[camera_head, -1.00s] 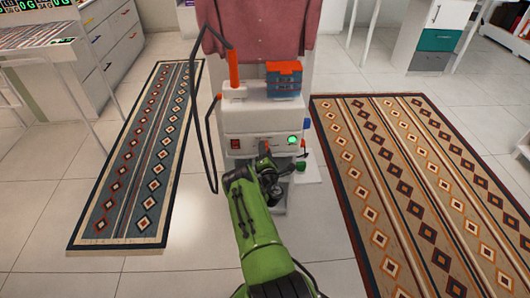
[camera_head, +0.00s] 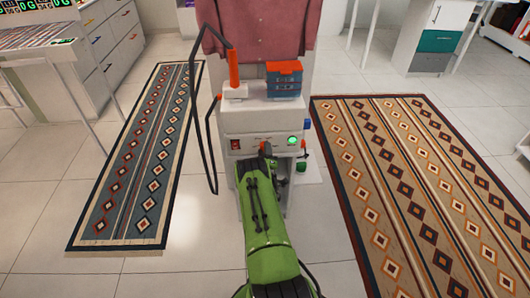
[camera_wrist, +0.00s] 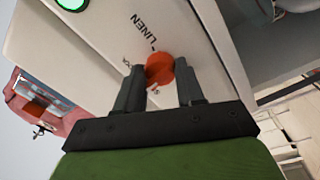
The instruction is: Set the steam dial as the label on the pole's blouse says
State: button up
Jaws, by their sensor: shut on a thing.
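The steamer (camera_head: 262,118) is a white box standing straight ahead. Its orange-red dial (camera_wrist: 160,68) sits on the front panel, with the word LINEN and a small mark beside it in the wrist view; another printed word is partly hidden by a finger. My gripper (camera_wrist: 161,80) has one finger on each side of the dial and is shut on it. In the head view my gripper (camera_head: 267,153) is at the panel, and my arm hides its lower middle. The reddish-pink blouse (camera_head: 262,28) hangs above the steamer. I can read no label on it.
A green lamp (camera_head: 293,140) is lit right of the dial, and a red switch (camera_head: 235,144) is on the left. A blue-and-orange box (camera_head: 284,79) and an orange handle (camera_head: 234,68) sit on top. A black hose (camera_head: 191,105) loops at left. Patterned rugs lie either side.

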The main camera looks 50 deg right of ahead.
jog(key=shift+a+f+m+g+b, duration=0.1)
jog(key=shift+m+g+b, duration=0.1)
jog(key=shift+m, duration=1.85)
jog(key=shift+a+f+m+g+b, duration=0.1)
jog(key=shift+m+g+b, duration=0.1)
jog(key=shift+m, duration=1.85)
jog(key=o, duration=1)
jog(key=shift+w+d+r, duration=0.1)
jog(key=shift+r, duration=0.05)
jog(key=shift+p+v, duration=3.55)
jog(key=shift+v, duration=4.4)
jog(key=shift+w, duration=0.15)
